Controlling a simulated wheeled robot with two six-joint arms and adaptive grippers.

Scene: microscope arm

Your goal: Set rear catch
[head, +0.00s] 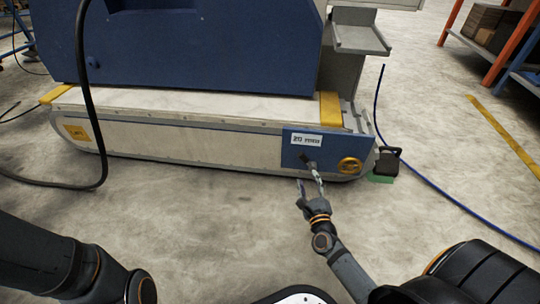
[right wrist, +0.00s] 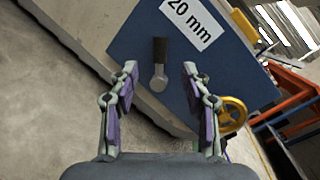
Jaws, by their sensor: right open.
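A small catch shows on a blue panel (head: 288,152) at the machine's lower right end. It has a dark upper part and a pale rounded lower end. In the right wrist view the catch (right wrist: 159,82) stands upright between my right gripper's fingers, ahead of them, with clear space on both sides. My right gripper (head: 309,184) is open and empty, just in front of the panel in the head view. It also shows in the right wrist view (right wrist: 160,90), with purple finger pads. My left arm shows at lower left, but its gripper is outside the frame.
A white label (right wrist: 190,22) reading "20 mm" is above the catch. A yellow handwheel (head: 349,165) sits right of it, near a black block (head: 386,162) on the floor. A blue cable (head: 440,190) and a black cable (head: 82,80) run nearby. The floor ahead is open.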

